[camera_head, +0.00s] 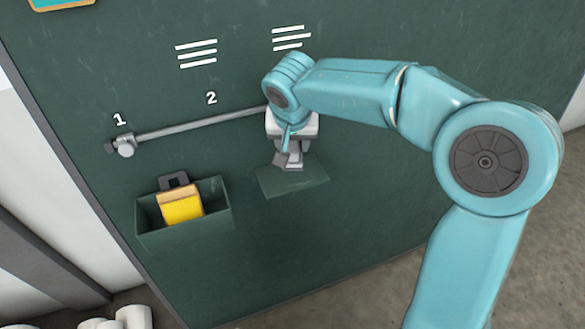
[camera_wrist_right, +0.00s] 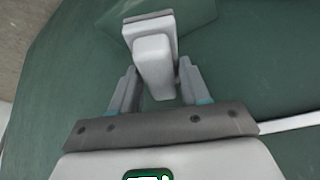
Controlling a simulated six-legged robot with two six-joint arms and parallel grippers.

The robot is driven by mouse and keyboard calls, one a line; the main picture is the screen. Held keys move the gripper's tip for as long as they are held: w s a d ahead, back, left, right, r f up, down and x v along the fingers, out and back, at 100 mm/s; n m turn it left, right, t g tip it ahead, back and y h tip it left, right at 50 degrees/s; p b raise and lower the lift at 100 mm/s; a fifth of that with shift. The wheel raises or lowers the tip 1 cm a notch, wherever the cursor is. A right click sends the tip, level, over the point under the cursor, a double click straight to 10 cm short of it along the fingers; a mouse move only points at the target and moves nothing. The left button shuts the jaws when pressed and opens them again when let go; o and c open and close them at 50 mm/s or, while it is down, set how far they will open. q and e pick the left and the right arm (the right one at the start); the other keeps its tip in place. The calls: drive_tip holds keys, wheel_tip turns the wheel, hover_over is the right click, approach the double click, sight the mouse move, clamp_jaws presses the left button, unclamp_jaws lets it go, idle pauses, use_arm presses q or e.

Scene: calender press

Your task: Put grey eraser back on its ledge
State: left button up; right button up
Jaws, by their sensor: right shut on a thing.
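The grey eraser (camera_head: 291,162) is in my right gripper (camera_head: 289,150), at the small green ledge (camera_head: 308,178) on the dark green panel. In the right wrist view the eraser (camera_wrist_right: 152,58) shows a pale block-shaped grip and a wider grey base. The right gripper's two fingers (camera_wrist_right: 157,80) are shut on the pale grip. The base points toward the ledge (camera_wrist_right: 198,10). I cannot tell whether the base touches the ledge. My left gripper is not in view.
A grey bar (camera_head: 195,124) runs along the panel between label 1 and my right wrist. A green open bin (camera_head: 185,230) holds a yellow item with a dark handle (camera_head: 181,207), left of the ledge. The panel below the ledge is clear.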

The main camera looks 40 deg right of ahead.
wheel_tip(320, 180, down, 7)
drive_tip(key=shift+w+r+b, duration=0.1)
drive_tip(key=shift+b, duration=0.55)
drive_tip(key=o, duration=0.9)
drive_tip(key=shift+o, duration=0.2)
